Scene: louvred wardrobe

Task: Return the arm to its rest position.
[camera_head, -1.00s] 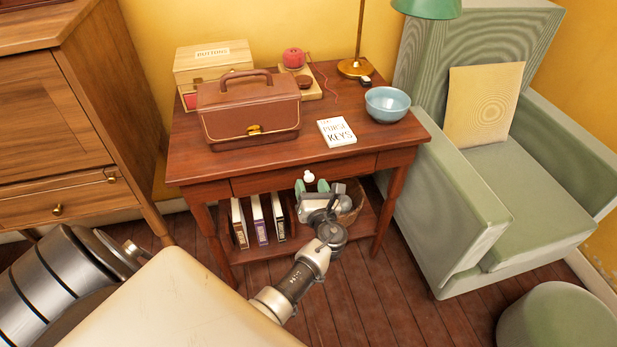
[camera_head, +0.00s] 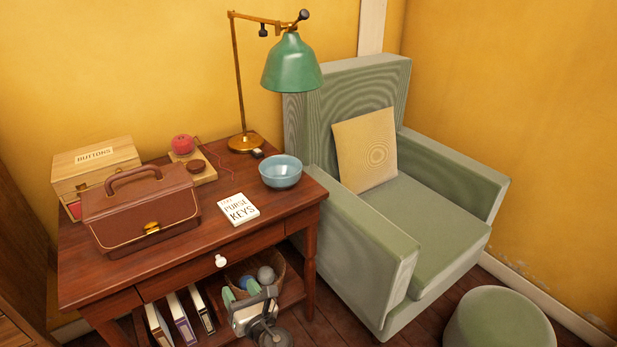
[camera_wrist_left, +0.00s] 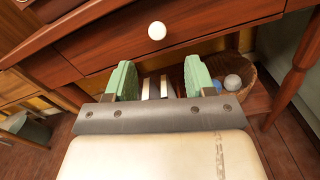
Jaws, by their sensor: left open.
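My left gripper (camera_head: 241,291) is in front of the wooden side table, low and slightly right of the white drawer knob (camera_head: 220,261). Its two green fingers are apart with nothing between them. In the left wrist view the open fingers (camera_wrist_left: 160,80) point toward the table's lower shelf, and the knob (camera_wrist_left: 157,31) is above them, apart from them. The drawer (camera_head: 205,262) looks shut. Most of my left arm is below the head view's edge. My right gripper is not in view.
The table (camera_head: 265,222) holds a brown bag (camera_head: 140,212), a buttons box (camera_head: 95,165), a notepad (camera_head: 238,209), a blue bowl (camera_head: 281,172) and a green lamp (camera_head: 291,65). Books (camera_head: 182,318) and a basket (camera_head: 275,268) are on its shelf. A green armchair (camera_head: 370,250) and footstool (camera_head: 500,318) stand right.

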